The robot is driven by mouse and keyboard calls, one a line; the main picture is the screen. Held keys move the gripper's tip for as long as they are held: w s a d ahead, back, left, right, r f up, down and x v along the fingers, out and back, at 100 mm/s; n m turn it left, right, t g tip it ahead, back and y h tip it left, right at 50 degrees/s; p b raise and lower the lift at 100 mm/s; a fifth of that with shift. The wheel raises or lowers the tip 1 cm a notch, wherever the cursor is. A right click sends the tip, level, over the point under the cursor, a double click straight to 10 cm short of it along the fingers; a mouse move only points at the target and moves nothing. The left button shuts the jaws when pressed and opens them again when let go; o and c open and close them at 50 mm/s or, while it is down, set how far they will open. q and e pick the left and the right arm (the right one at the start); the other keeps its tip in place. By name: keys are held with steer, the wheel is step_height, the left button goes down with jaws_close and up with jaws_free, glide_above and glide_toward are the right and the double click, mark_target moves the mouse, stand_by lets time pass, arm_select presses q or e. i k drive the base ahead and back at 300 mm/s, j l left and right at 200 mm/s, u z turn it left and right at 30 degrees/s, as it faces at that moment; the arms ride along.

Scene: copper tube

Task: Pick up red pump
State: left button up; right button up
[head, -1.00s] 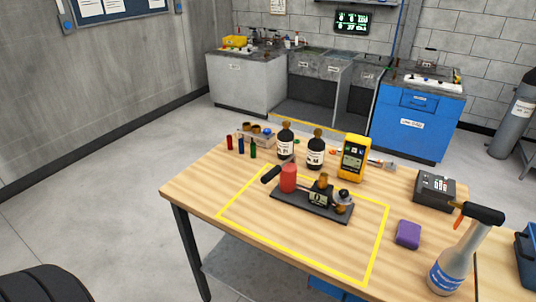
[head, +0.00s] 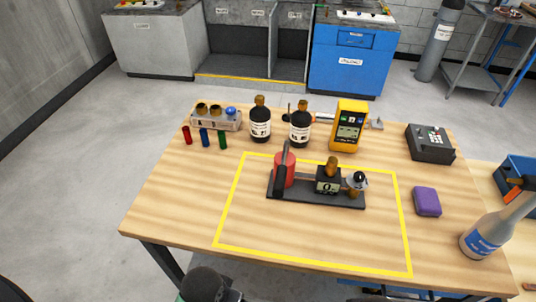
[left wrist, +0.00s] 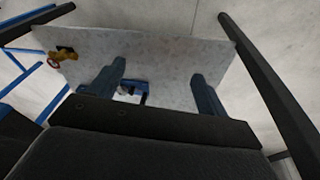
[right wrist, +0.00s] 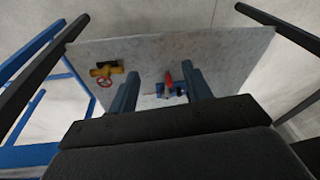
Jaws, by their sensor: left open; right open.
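The red pump (head: 285,172) stands on a black base plate (head: 315,198) inside a yellow outlined rectangle on the table. The pump has a red cylinder and a black lever. A small digital gauge (head: 327,184) with a brass fitting sits to its right on the same plate. My left gripper (left wrist: 157,70) is open and empty in the left wrist view. My right gripper (right wrist: 161,72) is open and empty in the right wrist view. Both wrist views show a grey surface beyond the fingers, with small blue parts between them. Neither wrist view clearly shows the pump.
Two dark bottles (head: 260,120), a yellow meter (head: 348,126) and a tube rack (head: 217,119) stand behind the pump. A purple block (head: 427,201), a black box (head: 430,144) and a spray bottle (head: 487,236) are to the right. The table (head: 170,215) is clear at its front left.

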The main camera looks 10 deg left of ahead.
mark_target(319, 189)
steer(key=k+j+z, duration=0.15)
steer(key=j, duration=0.25)
steer(key=j+z, duration=0.25)
steer(key=j, duration=0.2)
steer(key=k+j+z, duration=0.25)
steer(key=j, duration=0.2)
steer(key=j+z, duration=0.25)
steer(key=j, duration=0.15)
steer(key=k+j+z, duration=0.25)
steer(key=j, duration=0.15)
steer(key=k+j+z, duration=0.2)
steer(key=j, duration=0.15)
steer(key=j+z, duration=0.25)
steer(key=j, duration=0.35)
steer(key=j+z, duration=0.25)
steer(key=j, duration=0.35)
